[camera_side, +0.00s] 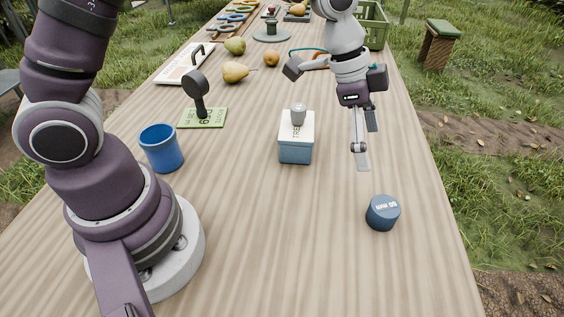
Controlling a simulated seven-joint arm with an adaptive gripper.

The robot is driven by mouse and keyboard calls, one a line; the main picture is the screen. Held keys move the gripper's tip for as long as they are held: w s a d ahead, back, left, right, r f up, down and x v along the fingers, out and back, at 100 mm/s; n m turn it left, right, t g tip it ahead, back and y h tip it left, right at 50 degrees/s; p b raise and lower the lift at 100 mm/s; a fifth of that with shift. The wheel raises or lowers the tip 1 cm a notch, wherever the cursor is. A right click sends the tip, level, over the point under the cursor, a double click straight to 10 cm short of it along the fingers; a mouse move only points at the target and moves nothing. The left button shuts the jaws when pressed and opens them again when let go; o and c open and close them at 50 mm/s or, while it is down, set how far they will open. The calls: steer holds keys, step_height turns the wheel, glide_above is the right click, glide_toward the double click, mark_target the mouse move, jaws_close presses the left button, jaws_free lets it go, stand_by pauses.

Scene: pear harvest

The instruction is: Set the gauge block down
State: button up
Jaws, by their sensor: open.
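The gauge block is most likely the short dark blue cylinder (383,213) with white lettering that seems to read "50 mm". It rests on the wooden table (260,230) near the right edge, apart from my gripper. My gripper (367,148) hangs above the table, up and to the left of the cylinder in the picture. Its fingers point down and are spread, with nothing between them.
A blue-and-white box (296,150) with a grey knob on top stands left of my gripper. A blue cup (161,148), a green card (203,118) with a black stamp-like tool and pears (235,72) lie further left. A green crate (374,25) stands at the back. The front middle is clear.

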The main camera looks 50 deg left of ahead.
steer(key=s+a+r+n+t+y, duration=0.1)
steer(key=s+a+r+n, duration=0.3)
steer(key=s+a+n, duration=0.1)
steer(key=s+a+r+n+t+y, duration=0.2)
steer(key=s+a+n, duration=0.4)
steer(key=s, duration=0.3)
steer(key=shift+s+a+r+n+y, duration=0.15)
steer(key=shift+a+r+n+y, duration=0.15)
steer(key=shift+a+r, duration=0.6)
